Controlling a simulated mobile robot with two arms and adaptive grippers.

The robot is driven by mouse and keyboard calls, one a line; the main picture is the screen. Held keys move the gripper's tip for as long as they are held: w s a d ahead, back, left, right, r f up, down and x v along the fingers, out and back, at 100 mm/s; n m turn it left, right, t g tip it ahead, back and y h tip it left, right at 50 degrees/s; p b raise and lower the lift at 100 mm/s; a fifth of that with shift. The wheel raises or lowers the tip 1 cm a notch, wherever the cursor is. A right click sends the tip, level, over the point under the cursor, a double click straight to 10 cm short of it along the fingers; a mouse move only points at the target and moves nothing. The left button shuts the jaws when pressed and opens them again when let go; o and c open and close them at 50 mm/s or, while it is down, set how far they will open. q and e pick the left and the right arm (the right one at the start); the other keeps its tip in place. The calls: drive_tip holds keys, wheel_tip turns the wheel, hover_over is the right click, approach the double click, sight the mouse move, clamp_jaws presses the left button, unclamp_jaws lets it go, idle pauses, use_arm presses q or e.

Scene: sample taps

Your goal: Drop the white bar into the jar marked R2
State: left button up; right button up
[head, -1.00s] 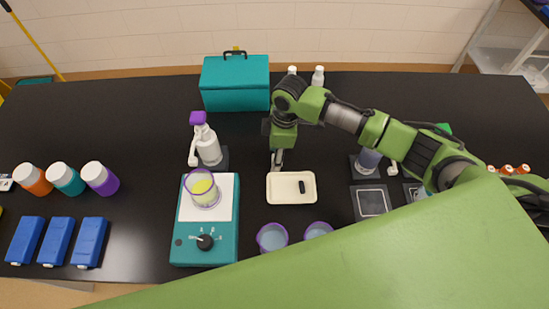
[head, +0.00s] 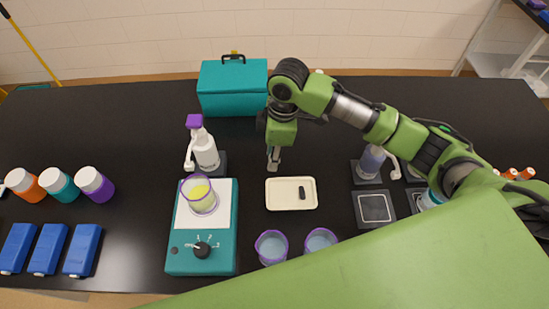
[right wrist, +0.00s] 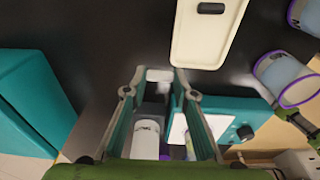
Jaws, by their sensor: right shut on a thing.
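My right gripper (head: 273,160) is shut on the small white bar (right wrist: 158,75), which shows between the fingertips in the right wrist view. It is over the bench just behind the cream tray (head: 270,203). A jar with a purple rim and yellow-green liquid (head: 201,197) stands on the teal stirrer plate (head: 228,258), left of the gripper. Two purple-rimmed jars with bluish contents, a left one (head: 271,247) and a right one (head: 320,240), stand in front of the tray. No R2 mark is readable. My left gripper is out of view.
A small dark bar (head: 302,192) lies in the tray. A pump bottle (head: 206,152) stands behind the stirrer plate. A teal box (head: 234,92) is at the back. Lidded bottles and blue cases (head: 83,249) are at the left. The bench between them and the stirrer is clear.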

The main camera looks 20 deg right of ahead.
drive_tip(key=s+a+r+b, duration=0.2)
drive_tip(key=s+a+r, duration=0.3)
drive_tip(key=s, duration=0.5)
drive_tip(key=shift+r, duration=0.75)
drive_tip(key=shift+d, duration=0.1)
drive_tip(key=s+d+r+m+t+h+b, duration=0.1)
drive_tip(key=d+r+m+b, duration=0.1)
drive_tip(key=d+m, duration=0.8)
drive_tip(key=shift+r+m, duration=0.3)
drive_tip(key=shift+m, duration=2.1)
drive_tip(key=shift+s, duration=0.1)
